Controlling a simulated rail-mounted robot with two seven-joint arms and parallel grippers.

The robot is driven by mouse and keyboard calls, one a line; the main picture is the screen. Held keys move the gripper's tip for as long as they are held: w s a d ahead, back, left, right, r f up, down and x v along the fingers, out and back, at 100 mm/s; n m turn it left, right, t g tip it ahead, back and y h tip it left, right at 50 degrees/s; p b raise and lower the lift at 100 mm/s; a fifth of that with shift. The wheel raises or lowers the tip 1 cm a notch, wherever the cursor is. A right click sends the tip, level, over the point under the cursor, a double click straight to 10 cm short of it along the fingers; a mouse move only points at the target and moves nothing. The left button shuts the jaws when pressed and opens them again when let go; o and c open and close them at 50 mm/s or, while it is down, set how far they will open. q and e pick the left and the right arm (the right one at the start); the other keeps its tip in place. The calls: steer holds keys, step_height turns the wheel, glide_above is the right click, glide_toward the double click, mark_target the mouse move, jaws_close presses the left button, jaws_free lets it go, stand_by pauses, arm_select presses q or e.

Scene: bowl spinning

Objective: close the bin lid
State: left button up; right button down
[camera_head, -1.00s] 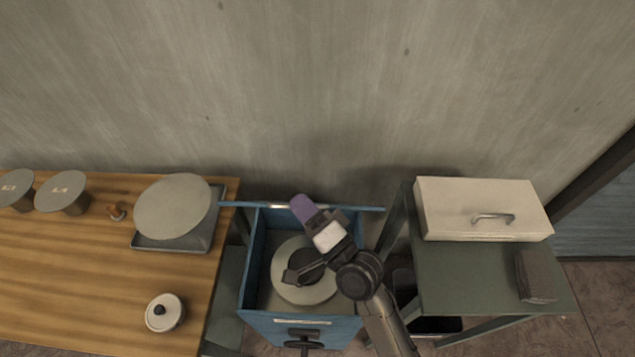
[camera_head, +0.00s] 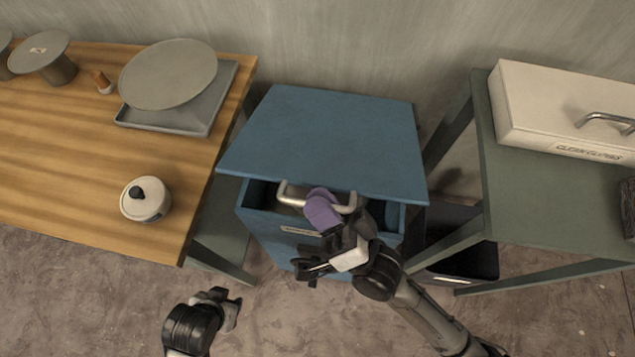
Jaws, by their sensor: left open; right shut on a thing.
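The blue bin (camera_head: 268,228) stands between the wooden table and the green table. Its blue lid (camera_head: 325,135) slopes forward over the top, with a dark gap under its front edge. A pale metal bar handle (camera_head: 290,197) is at the lid's front. My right gripper (camera_head: 322,208), with a purple end, is shut on this handle and hides its middle. My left gripper (camera_head: 225,304) is open and empty, low over the floor in front of the wooden table, apart from the bin.
The wooden table (camera_head: 70,150) at left holds a pot (camera_head: 146,200), a scale with a round plate (camera_head: 170,75) and canisters. The green table (camera_head: 540,200) at right holds a cream box (camera_head: 570,110). A dark container (camera_head: 460,255) stands beneath. The front floor is open.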

step_height(320, 180, down, 10)
steer(key=s+n+g+y+b, duration=0.1)
steer(key=s+n+b, duration=0.1)
steer(key=b, duration=0.4)
steer(key=shift+s+r+n+g+y+b, duration=0.2)
steer(key=shift+r+n+g+y+b, duration=0.05)
steer(key=shift+n+g+y+b, duration=0.05)
steer(key=shift+a, duration=0.1)
steer(key=c, duration=1.3)
jaws_free()
steer(key=shift+o, duration=0.7)
